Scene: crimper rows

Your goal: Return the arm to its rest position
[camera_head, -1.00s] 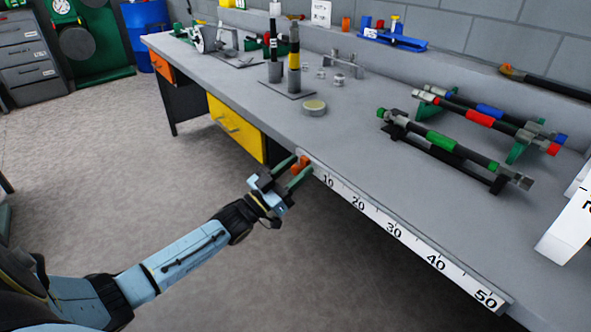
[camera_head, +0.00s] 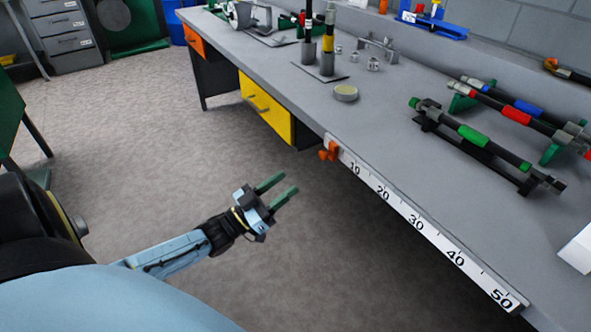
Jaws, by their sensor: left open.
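My left gripper (camera_head: 280,190) hangs over the floor, left of the workbench's front edge. Its two green fingers are spread apart with nothing between them. My left arm comes in from the lower left, light blue with a black wrist. An orange clip (camera_head: 329,151) sits at the low end of the white ruler (camera_head: 420,224) on the bench edge, clear of the fingers. My right gripper does not show.
The grey workbench (camera_head: 385,130) bears a tool with a green band (camera_head: 473,135) on a black rack, more tools behind it, a round tin (camera_head: 346,92) and upright holders. A yellow drawer (camera_head: 265,108) is under the bench. The floor (camera_head: 130,130) around the gripper is free.

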